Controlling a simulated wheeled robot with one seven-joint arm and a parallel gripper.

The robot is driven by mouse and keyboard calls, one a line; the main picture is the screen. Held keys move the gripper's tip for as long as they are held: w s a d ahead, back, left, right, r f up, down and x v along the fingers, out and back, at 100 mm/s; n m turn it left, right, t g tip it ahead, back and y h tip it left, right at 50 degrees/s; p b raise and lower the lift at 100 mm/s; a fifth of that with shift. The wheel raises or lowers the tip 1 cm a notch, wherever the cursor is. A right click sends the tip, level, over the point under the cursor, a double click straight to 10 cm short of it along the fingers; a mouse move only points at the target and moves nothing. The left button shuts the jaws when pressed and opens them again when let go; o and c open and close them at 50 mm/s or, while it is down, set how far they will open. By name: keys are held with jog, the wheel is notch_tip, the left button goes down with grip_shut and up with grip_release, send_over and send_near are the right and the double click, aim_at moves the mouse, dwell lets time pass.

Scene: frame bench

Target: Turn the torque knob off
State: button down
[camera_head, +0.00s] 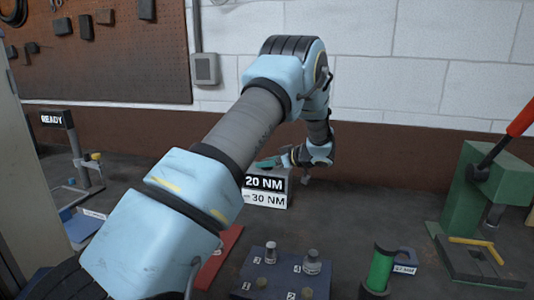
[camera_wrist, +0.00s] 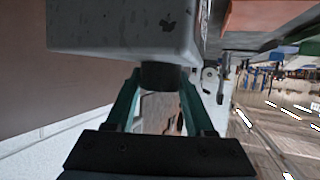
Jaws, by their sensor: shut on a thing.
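The torque unit (camera_head: 279,189) is a grey box at the back of the bench, with labels reading 20 NM and 30 NM. My gripper (camera_head: 268,163) reaches its upper part in the head view, where the knob cannot be made out. In the wrist view, the teal fingers of my gripper (camera_wrist: 160,84) close on both sides of a dark round knob (camera_wrist: 160,75). The knob sticks out from the pale grey box (camera_wrist: 125,25). Which way the knob is set cannot be seen.
A READY sign (camera_head: 52,118) stands at the left. A numbered dark plate (camera_head: 282,272) with several small parts, a green cylinder (camera_head: 382,266) and a green press (camera_head: 487,195) with a red handle occupy the front and right. Bare bench lies right of the torque unit.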

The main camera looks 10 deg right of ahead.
jog(key=shift+f+n+g+y, duration=0.1)
jog(key=shift+n+g+y, duration=0.8)
jog(key=shift+n+g, duration=0.25)
jog(key=shift+n+g+y+b, duration=0.65)
jog(key=shift+n+g, duration=0.2)
jog(key=shift+n, duration=0.2)
jog(key=shift+c, duration=1.3)
grip_release()
